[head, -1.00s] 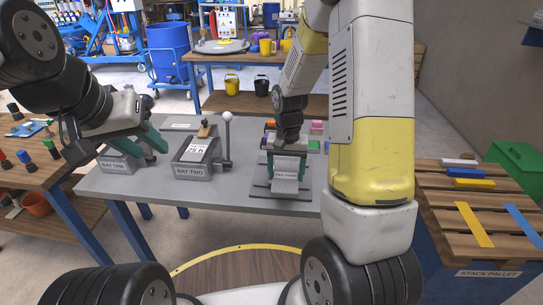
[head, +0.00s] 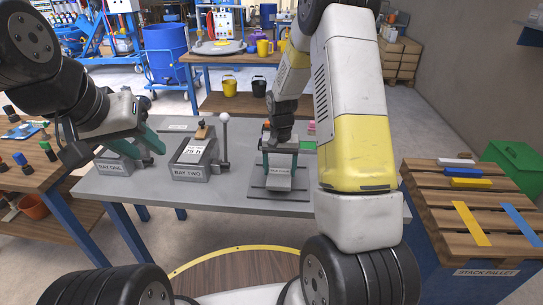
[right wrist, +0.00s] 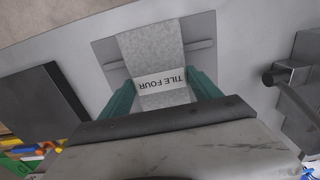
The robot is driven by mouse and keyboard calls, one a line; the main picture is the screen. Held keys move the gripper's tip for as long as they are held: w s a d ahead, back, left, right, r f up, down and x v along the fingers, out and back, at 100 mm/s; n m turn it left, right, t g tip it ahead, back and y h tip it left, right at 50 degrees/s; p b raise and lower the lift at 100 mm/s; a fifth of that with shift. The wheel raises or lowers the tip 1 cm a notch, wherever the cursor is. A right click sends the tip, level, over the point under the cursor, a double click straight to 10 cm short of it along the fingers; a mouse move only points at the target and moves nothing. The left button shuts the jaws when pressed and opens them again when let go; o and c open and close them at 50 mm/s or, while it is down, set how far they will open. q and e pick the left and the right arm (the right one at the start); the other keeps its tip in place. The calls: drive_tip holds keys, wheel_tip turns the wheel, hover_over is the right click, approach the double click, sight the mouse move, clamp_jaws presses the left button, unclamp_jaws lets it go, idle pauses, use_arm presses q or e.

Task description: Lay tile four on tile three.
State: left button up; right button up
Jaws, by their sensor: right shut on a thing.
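Tile four (right wrist: 160,62) is a grey slab with a white label reading TILE FOUR. My right gripper (right wrist: 163,92) is shut on it, one teal finger at each side of the labelled end. In the head view the tile (head: 278,183) is over a flat grey plate (head: 258,190) on the table; I cannot tell if it touches the plate. My right gripper (head: 280,162) is above the tile there. My left gripper (head: 146,145) is open and empty near bay one. I cannot make out a tile labelled three.
The bay one block (head: 116,167) and bay two block (head: 190,172), with an upright lever (head: 225,140), stand left on the grey table. The stack pallet (head: 480,235) at the right carries white, blue and yellow strips. The table's front edge by the plate is clear.

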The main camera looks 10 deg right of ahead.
sight(280, 171)
drive_tip(key=shift+f, duration=0.1)
drive_tip(key=o, duration=2)
wheel_tip(280, 171, up, 12)
drive_tip(key=s+r+n+t+y, duration=0.1)
drive_tip(key=s+r+n+t, duration=0.15)
drive_tip(key=s+r, duration=1)
drive_tip(key=s+a+r+n+t+y, duration=0.1)
drive_tip(key=s+r, duration=0.4)
drive_tip(key=s, duration=0.6)
drive_tip(key=shift+s+a+t, duration=0.4)
drive_tip(key=shift+a+t, duration=0.2)
drive_tip(key=shift+t, duration=0.75)
drive_tip(key=shift+r, duration=0.1)
